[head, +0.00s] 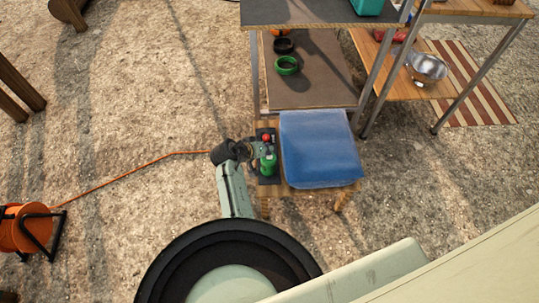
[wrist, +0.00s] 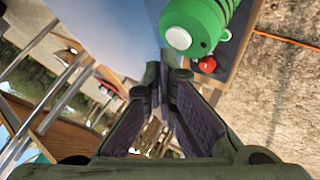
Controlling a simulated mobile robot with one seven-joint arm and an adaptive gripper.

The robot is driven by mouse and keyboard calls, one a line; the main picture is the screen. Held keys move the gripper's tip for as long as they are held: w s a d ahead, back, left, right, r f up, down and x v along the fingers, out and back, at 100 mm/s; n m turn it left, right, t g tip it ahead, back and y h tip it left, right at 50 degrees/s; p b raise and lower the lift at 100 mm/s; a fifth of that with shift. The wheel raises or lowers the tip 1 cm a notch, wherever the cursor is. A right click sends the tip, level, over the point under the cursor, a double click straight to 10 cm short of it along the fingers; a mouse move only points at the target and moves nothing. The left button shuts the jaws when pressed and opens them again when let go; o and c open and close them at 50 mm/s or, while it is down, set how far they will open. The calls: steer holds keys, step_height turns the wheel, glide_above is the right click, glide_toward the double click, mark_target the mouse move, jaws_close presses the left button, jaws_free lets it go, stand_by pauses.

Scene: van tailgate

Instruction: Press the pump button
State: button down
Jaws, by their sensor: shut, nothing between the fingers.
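The pump is a green ribbed cylinder (head: 268,164) on a dark base at the left end of a small wooden table. A red round knob (head: 266,137), which looks like the button, sits at its far end. In the wrist view the green cylinder (wrist: 195,22) is at the top, with the red knob (wrist: 208,64) just below it. My gripper (head: 264,150) is over the pump, close to the knob. In the wrist view my gripper's fingertips (wrist: 168,62) are together and empty, left of the knob. I cannot tell whether they touch the pump.
A large blue container (head: 320,150) stands right beside the pump on the wooden table. Behind it is a metal-legged shelf with a green ring (head: 287,65) and a dark ring (head: 284,45). An orange cable reel (head: 24,228) stands at the left; its cord runs toward the pump. The gravel left is mostly open.

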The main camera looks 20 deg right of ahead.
step_height(320, 180, up, 6)
steer(key=p, duration=0.5)
steer(key=shift+d, duration=0.1)
